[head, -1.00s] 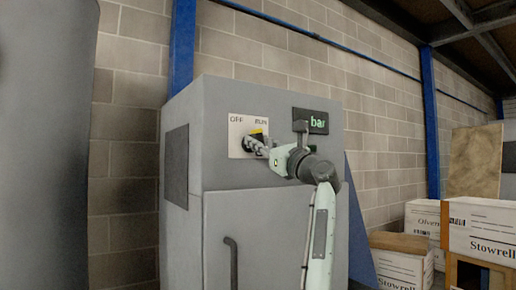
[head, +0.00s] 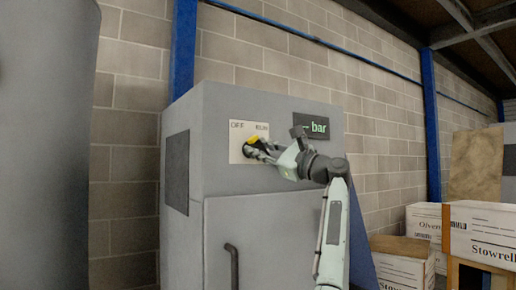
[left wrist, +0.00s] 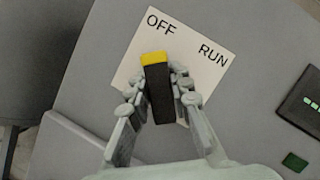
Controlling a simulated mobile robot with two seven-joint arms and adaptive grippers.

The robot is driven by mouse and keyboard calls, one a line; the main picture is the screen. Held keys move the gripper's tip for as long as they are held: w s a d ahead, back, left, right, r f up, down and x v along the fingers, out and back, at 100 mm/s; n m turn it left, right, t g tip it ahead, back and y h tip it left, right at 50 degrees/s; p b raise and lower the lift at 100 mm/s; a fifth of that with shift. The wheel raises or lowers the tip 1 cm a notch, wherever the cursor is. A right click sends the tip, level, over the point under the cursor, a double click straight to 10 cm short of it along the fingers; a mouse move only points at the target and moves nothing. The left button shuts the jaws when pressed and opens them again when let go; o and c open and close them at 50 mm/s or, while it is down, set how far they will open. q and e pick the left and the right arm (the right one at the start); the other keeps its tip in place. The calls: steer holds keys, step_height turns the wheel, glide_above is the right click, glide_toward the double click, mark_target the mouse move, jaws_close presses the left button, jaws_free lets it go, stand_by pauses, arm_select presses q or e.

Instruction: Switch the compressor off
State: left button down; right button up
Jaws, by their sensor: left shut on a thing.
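The compressor is a grey cabinet (head: 270,220) with a pale switch plate (head: 237,127) marked OFF and RUN; the plate also shows in the left wrist view (left wrist: 128,72). A black rotary knob (left wrist: 160,95) with a yellow end sits on the plate. Its yellow end (head: 252,140) points toward the OFF side. My left gripper (head: 264,150) is shut on the knob, one finger on each side, as the left wrist view (left wrist: 157,92) shows. The fingers hide part of the knob in the head view. My right gripper is not in view.
A dark display (head: 318,128) reading "bar" is right of the plate, partly hidden by my gripper. A dark green square (left wrist: 294,162) lies below it. A door handle (head: 232,265) is lower down. Boxes (head: 480,232) stand at the right, and a grey body (head: 45,150) fills the left.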

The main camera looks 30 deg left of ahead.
arm_select(q)
steer(key=shift+f, duration=0.1)
steer(key=c, duration=1.4)
jaws_free()
steer(key=shift+o, duration=0.2)
steer(key=v, duration=1.2)
